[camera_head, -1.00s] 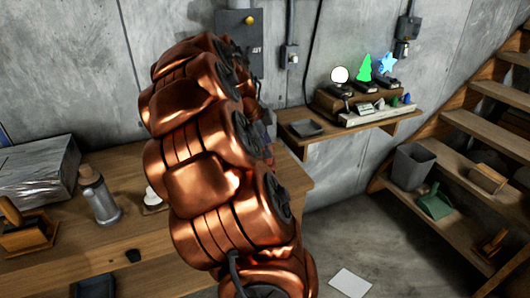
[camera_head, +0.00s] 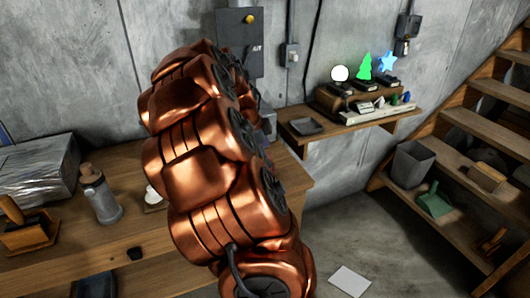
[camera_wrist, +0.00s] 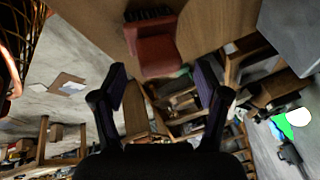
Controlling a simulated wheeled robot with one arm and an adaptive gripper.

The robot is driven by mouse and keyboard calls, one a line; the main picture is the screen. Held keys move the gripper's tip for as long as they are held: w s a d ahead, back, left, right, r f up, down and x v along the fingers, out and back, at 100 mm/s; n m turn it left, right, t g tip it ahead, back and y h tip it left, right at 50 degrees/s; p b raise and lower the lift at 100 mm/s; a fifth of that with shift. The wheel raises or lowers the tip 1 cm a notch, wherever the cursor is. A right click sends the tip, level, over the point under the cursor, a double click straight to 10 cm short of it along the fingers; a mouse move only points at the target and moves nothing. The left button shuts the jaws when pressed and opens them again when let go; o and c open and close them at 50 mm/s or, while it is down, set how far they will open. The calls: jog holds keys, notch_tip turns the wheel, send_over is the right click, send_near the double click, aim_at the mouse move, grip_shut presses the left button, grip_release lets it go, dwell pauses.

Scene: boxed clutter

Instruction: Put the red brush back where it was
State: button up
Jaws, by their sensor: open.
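The red brush (camera_wrist: 157,50) shows in the wrist view with its black bristles (camera_wrist: 148,14) toward the top. It lies against a brown wooden surface (camera_wrist: 95,18), just past my fingertips and roughly centred between them. My gripper (camera_wrist: 161,78) is open, with one dark finger on each side and nothing held between them. I cannot tell whether the fingers touch the brush. In the head view my copper arm hides the gripper and the brush.
The wooden workbench (camera_head: 185,243) holds a grey bottle (camera_head: 100,198), a wrapped box (camera_head: 38,172) and a wooden-handled tool (camera_head: 25,228). Wooden stairs (camera_head: 485,125) hold a grey bin (camera_head: 411,164) and a green dustpan (camera_head: 435,201).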

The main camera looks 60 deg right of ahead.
jog(key=b+v, duration=0.1)
jog(key=v, duration=1.1)
jog(key=shift+a, duration=0.1)
jog(key=s+a+f+n+t+y, duration=0.1)
jog(key=s+a+f+n, duration=0.15)
jog(key=a+n, duration=0.65)
jog(key=s+a+f+n+y, duration=0.1)
jog(key=s+a+f+n, duration=0.15)
jog(key=a+n, duration=0.7)
jog(key=s+a+f+n, duration=0.3)
jog(key=a, duration=0.3)
jog(key=s+a+f+n+y, duration=0.1)
jog(key=s+a+f+n, duration=0.2)
jog(key=a, duration=0.3)
jog(key=s+a+f+n+g+y, duration=0.1)
jog(key=s+a+f+n, duration=0.2)
jog(key=s+a+n, duration=0.2)
jog(key=shift+a, duration=0.7)
jog(key=shift+s, duration=0.1)
